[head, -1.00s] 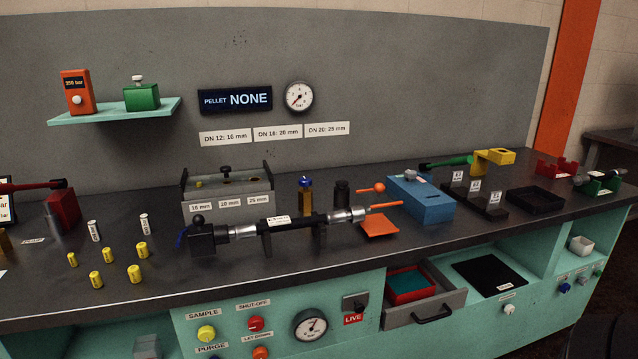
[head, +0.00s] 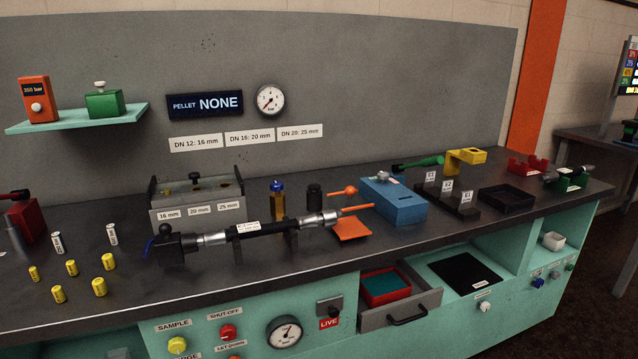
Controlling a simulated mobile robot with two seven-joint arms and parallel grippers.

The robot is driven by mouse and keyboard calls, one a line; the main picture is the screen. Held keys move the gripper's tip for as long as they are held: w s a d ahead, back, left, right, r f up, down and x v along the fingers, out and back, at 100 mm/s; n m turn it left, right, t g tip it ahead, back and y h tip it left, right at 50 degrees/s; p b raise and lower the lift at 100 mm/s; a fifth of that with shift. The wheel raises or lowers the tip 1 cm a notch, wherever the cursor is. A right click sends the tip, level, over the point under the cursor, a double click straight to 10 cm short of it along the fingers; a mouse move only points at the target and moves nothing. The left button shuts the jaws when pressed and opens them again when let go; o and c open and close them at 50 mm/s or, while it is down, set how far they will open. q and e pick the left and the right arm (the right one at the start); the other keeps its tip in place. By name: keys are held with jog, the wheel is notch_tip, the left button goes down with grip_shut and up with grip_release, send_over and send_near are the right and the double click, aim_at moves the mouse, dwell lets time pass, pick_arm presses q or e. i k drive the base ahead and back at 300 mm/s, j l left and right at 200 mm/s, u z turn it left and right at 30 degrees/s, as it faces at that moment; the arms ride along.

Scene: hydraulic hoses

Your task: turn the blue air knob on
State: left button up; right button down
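A small blue knob (head: 538,282) sits on the teal front panel at the far right end of the bench, below the open shelf with a white cup. Its label is too small to read, and I cannot tell its on or off setting. A white knob (head: 485,306) is to its left and a small green knob (head: 570,266) to its right. Neither of my grippers shows in the head view.
The hose assembly (head: 262,228) lies across the bench top. The drawer (head: 372,318) with a red tray is pulled out, left of the blue knob. A white cup (head: 553,241) stands on the shelf above it. Dark floor lies at the right.

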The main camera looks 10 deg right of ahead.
aim_at(277, 186)
jog(key=i+l, duration=0.55)
jog(key=i+l+u, duration=0.1)
jog(key=u, duration=0.3)
jog(key=i+l+u, duration=0.1)
jog(key=u, duration=0.25)
jog(key=i+l+u, duration=0.1)
jog(key=u, duration=0.3)
jog(key=l, duration=0.1)
